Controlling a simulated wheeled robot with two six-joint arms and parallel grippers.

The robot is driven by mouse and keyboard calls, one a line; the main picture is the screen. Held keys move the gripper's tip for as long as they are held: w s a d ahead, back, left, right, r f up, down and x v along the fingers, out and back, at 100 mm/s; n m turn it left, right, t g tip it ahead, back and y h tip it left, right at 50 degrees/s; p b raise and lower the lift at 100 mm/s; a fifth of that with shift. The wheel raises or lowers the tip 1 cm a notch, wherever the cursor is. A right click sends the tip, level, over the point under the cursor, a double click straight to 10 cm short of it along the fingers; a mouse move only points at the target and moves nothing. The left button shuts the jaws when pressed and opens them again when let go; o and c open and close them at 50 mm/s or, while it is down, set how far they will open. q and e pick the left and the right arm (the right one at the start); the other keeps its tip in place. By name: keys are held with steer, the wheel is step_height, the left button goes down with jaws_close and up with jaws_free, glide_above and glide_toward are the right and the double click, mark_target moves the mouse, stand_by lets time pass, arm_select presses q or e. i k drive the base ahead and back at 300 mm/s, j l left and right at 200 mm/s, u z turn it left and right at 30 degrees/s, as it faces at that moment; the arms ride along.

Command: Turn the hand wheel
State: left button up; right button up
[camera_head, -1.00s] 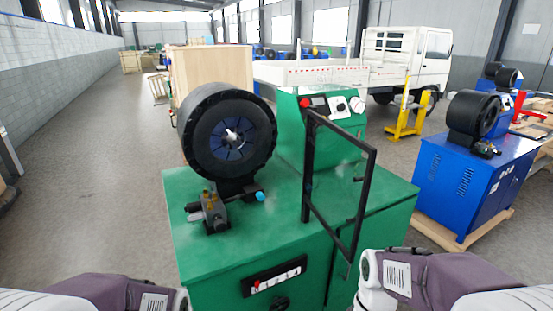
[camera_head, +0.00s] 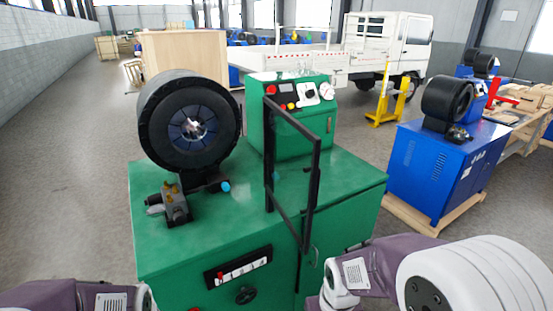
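The hand wheel (camera_head: 246,295) is a small black round wheel on the front face of the green crimping machine (camera_head: 325,181), low in the head view. It sits below a black-framed slot panel (camera_head: 238,267). Parts of my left arm show at the bottom left and parts of my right arm at the bottom right, in front of the machine's lower right side. Neither gripper shows in the head view, so their fingers and contacts are hidden.
A black crimper head (camera_head: 190,125) and a small valve block (camera_head: 172,204) stand on the green top. A black-framed clear guard (camera_head: 316,180) rises at the front edge. A blue machine (camera_head: 440,170) on a pallet stands to the right. Open floor lies left.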

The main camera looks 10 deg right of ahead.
mark_target(244, 291)
steer(key=l+u, duration=0.35)
steer(key=l, duration=0.4)
steer(key=l+u, duration=0.3)
steer(key=l, duration=0.5)
